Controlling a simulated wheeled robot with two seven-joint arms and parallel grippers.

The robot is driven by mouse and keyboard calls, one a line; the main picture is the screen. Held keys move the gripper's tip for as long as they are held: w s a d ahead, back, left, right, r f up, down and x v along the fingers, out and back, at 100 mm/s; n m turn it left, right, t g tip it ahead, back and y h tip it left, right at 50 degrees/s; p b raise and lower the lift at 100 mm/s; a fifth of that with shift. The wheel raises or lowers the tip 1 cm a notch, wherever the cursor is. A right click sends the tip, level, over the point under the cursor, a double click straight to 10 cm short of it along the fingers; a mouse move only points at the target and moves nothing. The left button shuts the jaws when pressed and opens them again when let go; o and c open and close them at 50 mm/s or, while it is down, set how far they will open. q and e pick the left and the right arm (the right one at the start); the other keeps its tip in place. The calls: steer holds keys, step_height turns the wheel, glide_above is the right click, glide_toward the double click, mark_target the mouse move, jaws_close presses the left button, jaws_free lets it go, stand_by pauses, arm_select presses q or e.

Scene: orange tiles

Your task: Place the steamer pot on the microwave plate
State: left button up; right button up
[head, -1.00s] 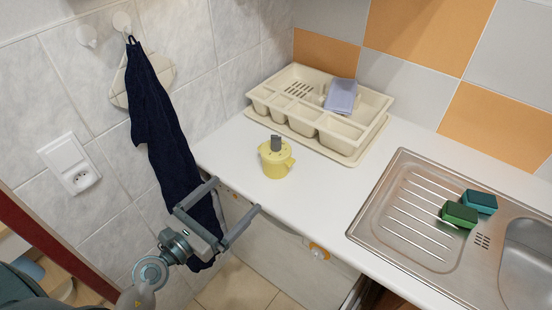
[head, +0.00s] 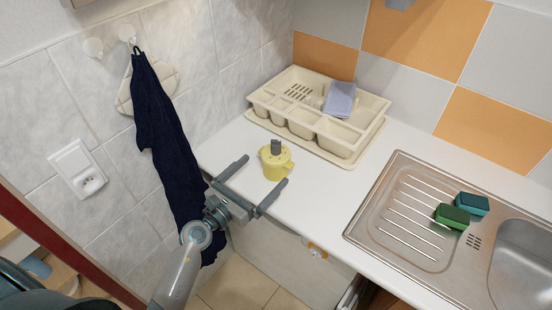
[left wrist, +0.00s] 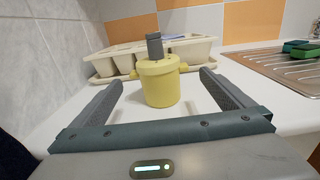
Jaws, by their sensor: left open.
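The steamer pot (head: 276,165) is a small yellow pot with a grey knob on its lid, standing upright on the white counter. It also shows in the left wrist view (left wrist: 160,86), centred ahead between the fingers. My left gripper (head: 259,171) is open, with one finger to each side of the pot's near side; it holds nothing. In the left wrist view the pot stands just beyond the fingertips. My right gripper is not in view. I see no microwave plate in these views.
A cream dish rack (head: 318,115) with a grey-blue cloth (head: 340,99) stands behind the pot. A steel sink (head: 400,215) with green sponges (head: 452,216) is at right. A dark towel (head: 168,140) hangs on the left wall. Clear counter lies between pot and sink.

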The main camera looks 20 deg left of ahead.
mark_target(267, 167)
arm_select(q)
steer(key=shift+w+d, duration=0.2)
steer(key=shift+w, duration=0.15)
steer(key=shift+f+p+x, duration=0.2)
steer(key=shift+p+x, duration=0.15)
steer(key=shift+x, duration=0.95)
steer(key=shift+f+p+x, duration=0.15)
steer(key=shift+p+x, duration=0.15)
steer(key=shift+x, duration=1)
steer(key=shift+a, duration=0.2)
steer(key=c, duration=1.3)
steer(key=shift+r, duration=0.15)
